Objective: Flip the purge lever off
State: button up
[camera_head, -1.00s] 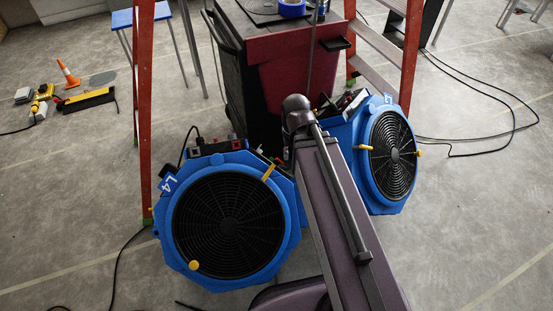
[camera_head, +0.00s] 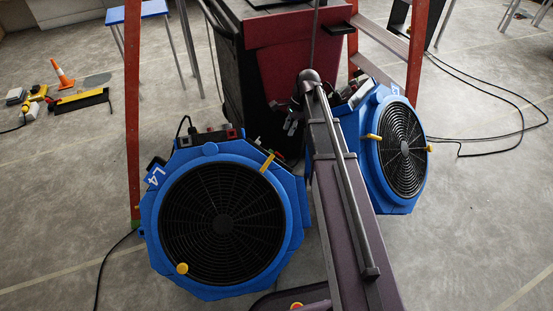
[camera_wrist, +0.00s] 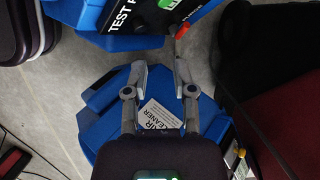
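A small red lever (camera_wrist: 183,29) sticks out at the edge of a blue unit (camera_wrist: 118,43) with a "TEST P…" label at the top of the wrist view. I take it for the purge lever, but its setting cannot be told. My gripper (camera_wrist: 160,62) is open, its two grey fingers apart with nothing held between them. The lever lies just beyond the right fingertip, apart from it. In the head view, my gripper (camera_head: 292,120) hangs between the two blue blowers, the left one (camera_head: 148,225) marked L4 and the right one (camera_head: 398,203); the lever cannot be made out there.
A second blue body (camera_wrist: 97,133) with a white label lies beneath the fingers in the wrist view. A dark red cart (camera_head: 290,33) and orange ladder legs (camera_head: 132,110) stand behind the blowers. Black cables (camera_head: 490,90) cross the floor at right.

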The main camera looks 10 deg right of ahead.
jog(key=w+d+f+m+y+b, duration=0.1)
jog(key=w+f+m+b, duration=0.2)
jog(key=w+m, duration=0.1)
jog(key=shift+w+d+f, duration=0.2)
jog(key=shift+w+d, duration=0.2)
jog(key=shift+w, duration=0.15)
jog(key=shift+f, duration=0.1)
jog(key=b+x, duration=1.2)
jog(key=x, duration=0.1)
jog(key=shift+s+a+f, duration=0.1)
jog(key=shift+a+f, duration=0.1)
jog(key=shift+f, duration=0.05)
dwell(0.3)
dwell(0.4)
grip_shut()
